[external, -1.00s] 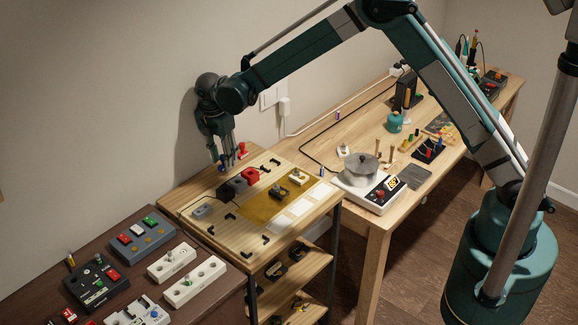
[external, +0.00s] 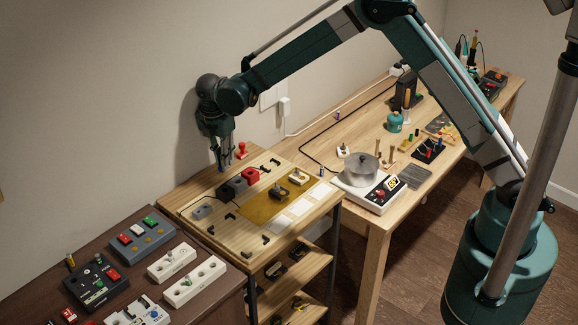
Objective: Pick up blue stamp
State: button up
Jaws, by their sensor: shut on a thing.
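My gripper (external: 224,167) points down over the back left of the light wooden bench top. Its fingers are shut on the blue stamp (external: 222,168), which is small and mostly hidden by them. I cannot tell whether the stamp still touches the bench. A red stamp (external: 241,150) stands upright just to the right of my gripper.
Dark and red ink pads (external: 235,187) sit just in front of my gripper. A yellow translucent mat (external: 262,207), white cards (external: 300,207) and black corner brackets lie nearby. The wall is close behind. A scale with a pot (external: 362,168) stands to the right.

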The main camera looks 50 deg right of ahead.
jog(key=shift+r, duration=0.1)
dwell(0.3)
jog(key=shift+s+r, duration=0.2)
jog(key=shift+r, duration=0.2)
notch_tip(320, 180, up, 6)
jog(key=shift+r, duration=0.1)
jog(key=s, duration=1.9)
jog(key=shift+s, duration=0.3)
